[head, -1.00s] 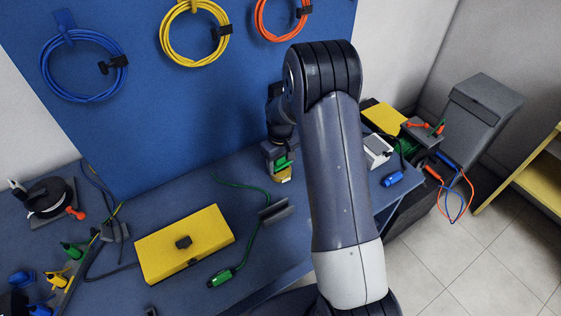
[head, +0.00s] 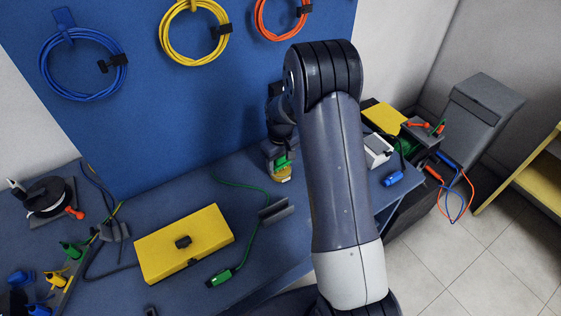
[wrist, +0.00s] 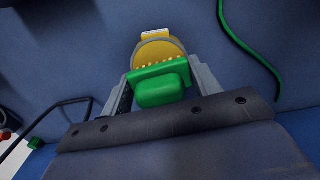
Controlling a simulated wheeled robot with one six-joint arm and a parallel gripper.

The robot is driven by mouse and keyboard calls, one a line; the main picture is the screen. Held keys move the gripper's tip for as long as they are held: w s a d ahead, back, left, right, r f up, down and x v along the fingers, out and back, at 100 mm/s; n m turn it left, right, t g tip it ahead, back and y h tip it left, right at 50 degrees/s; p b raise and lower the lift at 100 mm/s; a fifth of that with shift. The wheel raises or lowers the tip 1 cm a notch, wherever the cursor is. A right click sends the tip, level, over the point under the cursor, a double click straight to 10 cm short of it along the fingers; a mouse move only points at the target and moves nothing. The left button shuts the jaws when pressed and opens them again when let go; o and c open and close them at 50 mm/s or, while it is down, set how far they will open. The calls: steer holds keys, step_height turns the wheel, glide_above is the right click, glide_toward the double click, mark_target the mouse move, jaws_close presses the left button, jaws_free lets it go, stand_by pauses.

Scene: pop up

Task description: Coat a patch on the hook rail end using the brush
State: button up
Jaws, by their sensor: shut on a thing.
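My gripper (wrist: 158,88) is shut on a green block-like piece (wrist: 160,84) with a yellow, rounded front part (wrist: 158,48); I take this to be the brush. In the wrist view its green body sits between both fingers, with a row of small yellow points along its front edge. In the head view the gripper (head: 279,164) points down, low over the blue table near the foot of the blue panel. Whether the yellow tip touches the surface I cannot tell. I cannot make out a hook rail end for certain; my arm covers part of the table.
A yellow box (head: 185,243) with a black knob lies on the table, with a green cable (head: 253,215) beside it. Coiled cables hang on the blue panel (head: 190,100). A black reel (head: 46,197) and several coloured plugs are at left. A grey bin (head: 482,115) stands at right.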

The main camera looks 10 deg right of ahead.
stand_by(0.5)
steer(key=shift+r+p, duration=2)
steer(key=shift+r, duration=1.5)
steer(key=shift+f, duration=0.1)
steer(key=s+f+m, duration=0.2)
steer(key=s+m, duration=0.2)
steer(key=s, duration=0.4)
